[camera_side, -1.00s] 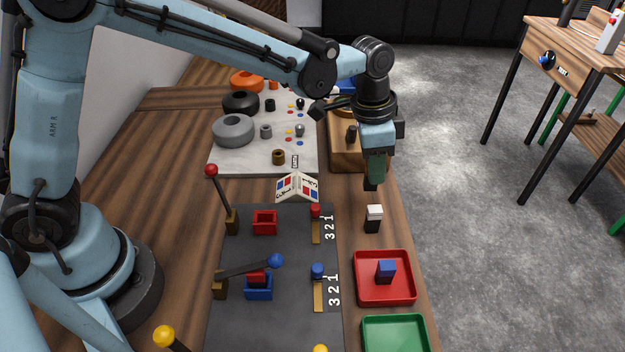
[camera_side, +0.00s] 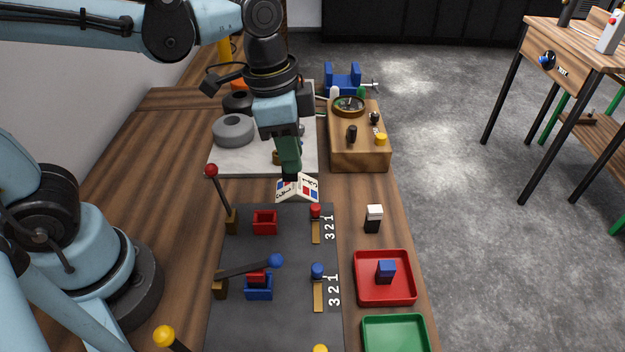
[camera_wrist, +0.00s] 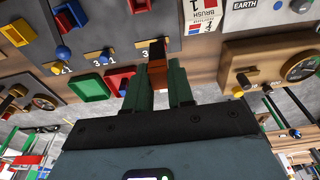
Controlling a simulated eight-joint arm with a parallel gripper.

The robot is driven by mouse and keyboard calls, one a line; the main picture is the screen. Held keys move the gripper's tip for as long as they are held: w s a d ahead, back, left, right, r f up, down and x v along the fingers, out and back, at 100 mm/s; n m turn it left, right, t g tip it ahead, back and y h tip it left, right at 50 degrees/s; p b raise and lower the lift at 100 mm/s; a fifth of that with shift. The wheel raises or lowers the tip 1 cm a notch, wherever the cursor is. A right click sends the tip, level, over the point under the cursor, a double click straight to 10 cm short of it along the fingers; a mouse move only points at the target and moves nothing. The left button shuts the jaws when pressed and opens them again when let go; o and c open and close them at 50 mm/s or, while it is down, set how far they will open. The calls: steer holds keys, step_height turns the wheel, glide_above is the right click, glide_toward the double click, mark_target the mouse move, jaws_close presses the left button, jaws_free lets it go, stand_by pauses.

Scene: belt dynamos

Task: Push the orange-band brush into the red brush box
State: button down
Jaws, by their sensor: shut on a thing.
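My gripper (camera_side: 289,165) is shut on a dark brush, whose tip shows below the fingers in the side view. In the wrist view my gripper (camera_wrist: 157,88) holds this orange-band brush (camera_wrist: 158,66), with an orange band and a dark end sticking out. In the side view it hangs above the folded card at the back of the dark mat. The red brush box (camera_side: 265,222) stands on the mat, lower left of my gripper, apart from it, and its opening looks empty. A red-knobbed lever (camera_side: 211,171) stands upright beside the box.
A blue brush box (camera_side: 258,293) holds a red-topped piece under a lowered blue-knobbed lever (camera_side: 275,261). A white-topped brush (camera_side: 374,218) stands right of the mat. A red tray (camera_side: 384,299) holds a blue-topped block. The folded card (camera_side: 297,188) stands close below my gripper.

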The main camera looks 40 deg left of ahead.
steer(key=s, duration=0.1)
steer(key=s+a, duration=0.1)
steer(key=s, duration=0.1)
steer(key=s+a, duration=0.1)
steer(key=shift+s, duration=0.35)
steer(key=shift+f, duration=0.1)
steer(key=shift+f, duration=2.85)
steer(key=shift+f, duration=1.85)
steer(key=c, duration=0.9)
jaws_free()
step_height(320, 180, up, 12)
steer(key=s+a, duration=0.1)
steer(key=shift+s, duration=0.15)
